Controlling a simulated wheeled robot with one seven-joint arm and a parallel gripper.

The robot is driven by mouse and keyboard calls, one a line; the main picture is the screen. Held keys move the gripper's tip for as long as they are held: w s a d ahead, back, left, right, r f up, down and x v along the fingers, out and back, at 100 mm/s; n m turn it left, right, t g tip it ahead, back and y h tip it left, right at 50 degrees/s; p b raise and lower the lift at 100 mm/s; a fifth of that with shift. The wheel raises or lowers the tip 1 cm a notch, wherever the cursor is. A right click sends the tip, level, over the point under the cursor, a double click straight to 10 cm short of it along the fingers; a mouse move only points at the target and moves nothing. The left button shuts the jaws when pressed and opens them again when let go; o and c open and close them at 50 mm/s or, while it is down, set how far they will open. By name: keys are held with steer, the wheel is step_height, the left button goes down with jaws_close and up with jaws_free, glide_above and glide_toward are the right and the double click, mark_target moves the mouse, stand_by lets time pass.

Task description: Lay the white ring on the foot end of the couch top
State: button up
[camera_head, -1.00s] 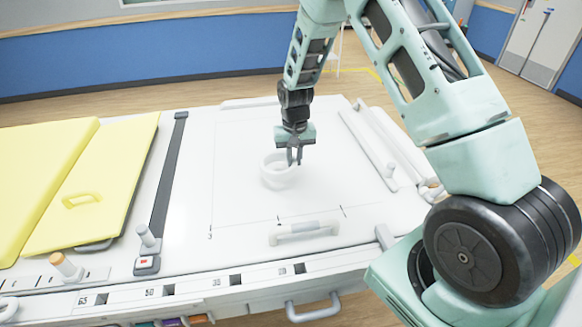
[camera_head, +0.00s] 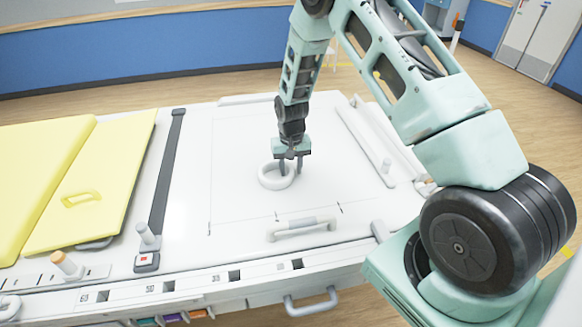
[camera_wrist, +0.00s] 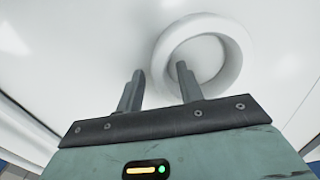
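The white ring (camera_head: 268,182) lies flat on the white couch top (camera_head: 235,140), inside a thin-lined rectangle. My gripper (camera_head: 291,168) is low over the ring's right side. Its two fingers point down and stand apart, one over the ring's hole and one outside its right wall. In the wrist view my gripper (camera_wrist: 160,72) also shows its fingers apart, with the near wall of the ring (camera_wrist: 235,60) between or just beyond them. I cannot tell whether either finger touches the ring.
A white handle (camera_head: 303,228) stands at the near edge of the lined area. A white rail (camera_head: 368,145) runs along the right side. A dark strap track (camera_head: 167,175) and yellow pads (camera_head: 105,170) lie to the left. The surface around the ring is clear.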

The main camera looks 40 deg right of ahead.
steer(key=shift+r, duration=0.1)
step_height(320, 180, up, 11)
steer(key=b, duration=0.3)
steer(key=s+a+r+n, duration=0.3)
steer(key=s+a+r, duration=0.15)
steer(key=a, duration=0.55)
steer(key=s+a+r+n+y, duration=0.1)
steer(key=s+a+r+n, duration=0.2)
steer(key=s+a, duration=0.45)
steer(key=s+a+r+n, duration=0.3)
steer(key=s+a, duration=0.4)
steer(key=s, duration=0.2)
steer(key=s+n, duration=0.3)
steer(key=s, duration=0.8)
steer(key=shift+s+a, duration=0.25)
steer(key=shift+a, duration=0.2)
steer(key=shift+r, duration=0.1)
